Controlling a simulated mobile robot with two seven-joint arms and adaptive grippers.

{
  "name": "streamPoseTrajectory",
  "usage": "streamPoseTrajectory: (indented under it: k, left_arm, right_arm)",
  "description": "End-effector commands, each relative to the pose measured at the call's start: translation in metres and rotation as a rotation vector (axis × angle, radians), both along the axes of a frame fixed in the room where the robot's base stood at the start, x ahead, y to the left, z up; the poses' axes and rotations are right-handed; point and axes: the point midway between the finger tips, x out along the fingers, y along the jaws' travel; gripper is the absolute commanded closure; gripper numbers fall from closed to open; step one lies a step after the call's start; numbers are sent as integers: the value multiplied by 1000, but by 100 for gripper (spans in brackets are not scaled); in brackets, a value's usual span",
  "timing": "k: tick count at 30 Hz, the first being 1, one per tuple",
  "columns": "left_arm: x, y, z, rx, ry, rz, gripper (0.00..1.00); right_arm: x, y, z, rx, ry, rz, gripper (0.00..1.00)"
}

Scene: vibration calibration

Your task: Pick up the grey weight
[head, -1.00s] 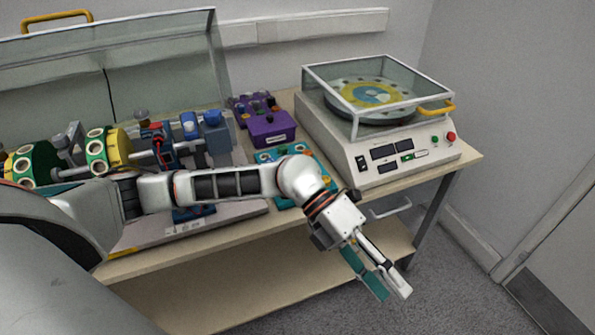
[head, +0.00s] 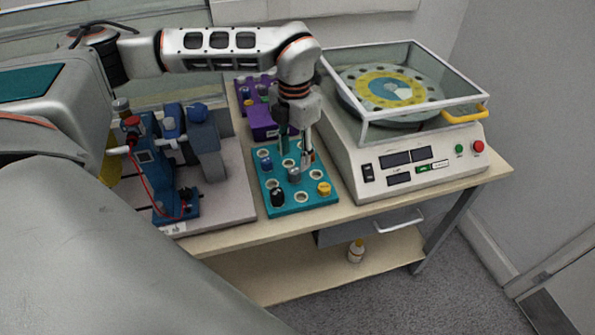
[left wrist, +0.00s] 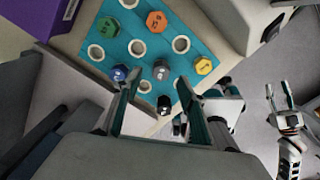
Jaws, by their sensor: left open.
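The grey weight (head: 294,174) sits on the teal weight tray (head: 313,206), near its middle. In the left wrist view the grey weight (left wrist: 161,69) lies between the fingertips in the picture, and its top is clear to see. My left gripper (head: 296,155) points down over the tray, just above the grey weight. In the left wrist view my left gripper (left wrist: 158,80) is open with nothing held; I cannot tell the exact height gap. My right gripper (left wrist: 278,98) seems to show small at the right of the wrist view; its jaw state is unclear.
A black weight (head: 278,197), a blue weight (head: 266,163) and a yellow weight (head: 324,188) stand nearby on the tray. A purple box (head: 260,122) is behind it. The glass-covered shaker (head: 400,172) stands close on the right, the blue apparatus (head: 165,190) on the left.

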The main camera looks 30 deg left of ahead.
Motion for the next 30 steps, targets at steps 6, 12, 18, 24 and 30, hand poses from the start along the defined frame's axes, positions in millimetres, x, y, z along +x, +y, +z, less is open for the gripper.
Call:
streamPoseTrajectory:
  k: [6, 12, 18, 24, 30]
  left_arm:
    - [-4, -1, -25, 0, 3, -1, 59]
    - [-5, -2, -51, -2, 1, -1, 59]
    - [-5, -2, -58, -2, -1, -2, 59]
    - [-5, -2, -58, -2, -1, -1, 77]
    - [-5, -2, -58, -2, -1, -1, 97]
  right_arm:
    - [-4, 0, -6, -2, 12, 1, 62]
    - [4, 1, 1, 0, -5, 0, 62]
    - [6, 1, 6, 3, -15, 1, 62]
    - [6, 1, 5, 3, -14, 0, 62]
    - [5, 0, 3, 1, -9, 0, 62]
